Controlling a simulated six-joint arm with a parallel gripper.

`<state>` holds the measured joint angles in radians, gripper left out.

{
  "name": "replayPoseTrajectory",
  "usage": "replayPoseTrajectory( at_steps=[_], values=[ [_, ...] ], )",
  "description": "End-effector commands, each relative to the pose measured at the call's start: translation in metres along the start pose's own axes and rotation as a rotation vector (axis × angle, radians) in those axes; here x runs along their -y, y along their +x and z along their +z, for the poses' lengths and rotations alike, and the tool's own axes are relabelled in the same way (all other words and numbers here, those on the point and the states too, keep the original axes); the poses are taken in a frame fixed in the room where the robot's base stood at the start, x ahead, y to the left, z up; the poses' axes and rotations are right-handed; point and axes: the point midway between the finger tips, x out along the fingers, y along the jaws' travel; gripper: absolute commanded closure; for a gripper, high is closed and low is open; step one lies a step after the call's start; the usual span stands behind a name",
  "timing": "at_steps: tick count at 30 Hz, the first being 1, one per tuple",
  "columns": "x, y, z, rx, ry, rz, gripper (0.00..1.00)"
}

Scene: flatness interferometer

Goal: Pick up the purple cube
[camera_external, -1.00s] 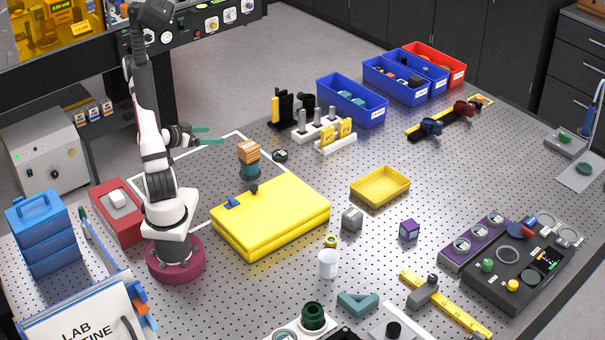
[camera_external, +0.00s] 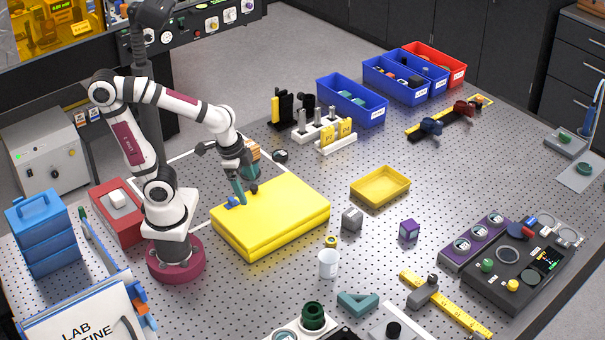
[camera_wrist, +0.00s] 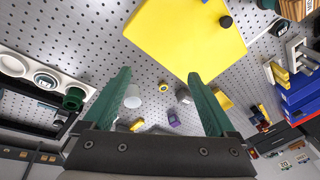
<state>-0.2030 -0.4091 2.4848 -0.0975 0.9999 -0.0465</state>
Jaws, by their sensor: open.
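The purple cube (camera_external: 409,230) sits on the perforated table, right of the middle in the external view. It also shows small in the wrist view (camera_wrist: 173,118), between my two fingers. My gripper (camera_external: 240,190) is above the left part of the yellow case, pointing down, well to the left of the cube. In the wrist view my gripper (camera_wrist: 160,78) has its two green fingers wide apart with nothing between them. The cube is free and far from the fingers.
Near the cube are a grey cube (camera_external: 352,218), a yellow tray (camera_external: 380,198) and a dark control box (camera_external: 485,282). The yellow case (camera_external: 285,225) lies under my gripper. A white cup (camera_external: 328,270) stands in front of it. Bare table surrounds the purple cube.

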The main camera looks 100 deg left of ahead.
Motion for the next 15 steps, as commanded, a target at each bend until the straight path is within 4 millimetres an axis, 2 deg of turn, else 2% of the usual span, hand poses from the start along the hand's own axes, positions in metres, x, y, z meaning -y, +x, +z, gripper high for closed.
replayPoseTrajectory(
  at_steps=[3,6,7,11,15],
  values=[
    [-0.030,-0.011,0.037,0.100,0.210,0.043,0.09],
    [-0.046,-0.019,0.070,0.186,0.391,0.073,0.09],
    [-0.038,-0.018,0.070,0.218,0.418,0.046,0.09],
    [0.009,-0.011,0.049,0.321,0.525,-0.129,0.09],
    [0.056,-0.005,0.015,0.417,0.681,-0.317,0.09]
  ],
)
